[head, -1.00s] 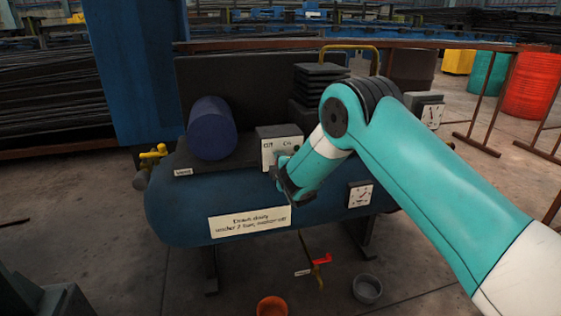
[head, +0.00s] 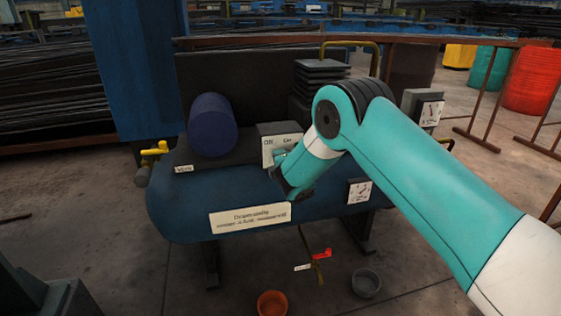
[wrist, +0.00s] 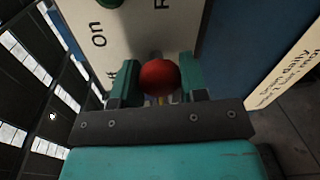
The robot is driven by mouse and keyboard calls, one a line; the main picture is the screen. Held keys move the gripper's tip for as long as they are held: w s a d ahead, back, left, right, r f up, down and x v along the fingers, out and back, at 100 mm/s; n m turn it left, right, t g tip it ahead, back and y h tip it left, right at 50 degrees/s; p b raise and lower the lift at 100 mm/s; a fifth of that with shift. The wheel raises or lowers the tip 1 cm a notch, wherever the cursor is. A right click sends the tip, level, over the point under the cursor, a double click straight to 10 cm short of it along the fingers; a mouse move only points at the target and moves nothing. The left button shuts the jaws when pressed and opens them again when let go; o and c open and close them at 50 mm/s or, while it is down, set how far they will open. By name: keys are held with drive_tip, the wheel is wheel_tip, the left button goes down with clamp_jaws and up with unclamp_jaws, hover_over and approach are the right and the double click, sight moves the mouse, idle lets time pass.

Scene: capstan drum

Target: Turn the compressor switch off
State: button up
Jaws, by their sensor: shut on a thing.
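The compressor (head: 180,215) is a blue tank with a motor and a switch box (head: 266,150) on top. The box's pale face carries lettering, partly hidden by my gripper (head: 281,160). In the wrist view, the face (wrist: 140,40) shows "On" on the left and part of another word, cut off or covered. A red ball knob (wrist: 159,77) sits between the two teal fingers of my gripper (wrist: 157,85), which is shut on it. The knob's lever is mostly hidden, so its exact position is unclear.
A yellow-handled valve (head: 153,151) is on the tank's left end. A dial gauge (head: 359,191) and a paper label (head: 250,218) are on its front. A red-handled drain (head: 321,254), an orange bowl (head: 271,304) and a grey bowl (head: 366,283) are below.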

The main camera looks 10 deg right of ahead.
drive_tip(key=o, duration=0.9)
drive_tip(key=shift+f, duration=0.1)
drive_tip(key=shift+s, duration=0.1)
drive_tip(key=s+r+b, duration=0.2)
drive_tip(key=s+b, duration=0.2)
drive_tip(key=s, duration=1.3)
drive_tip(key=shift+b, duration=0.35)
drive_tip(key=shift+s, duration=0.1)
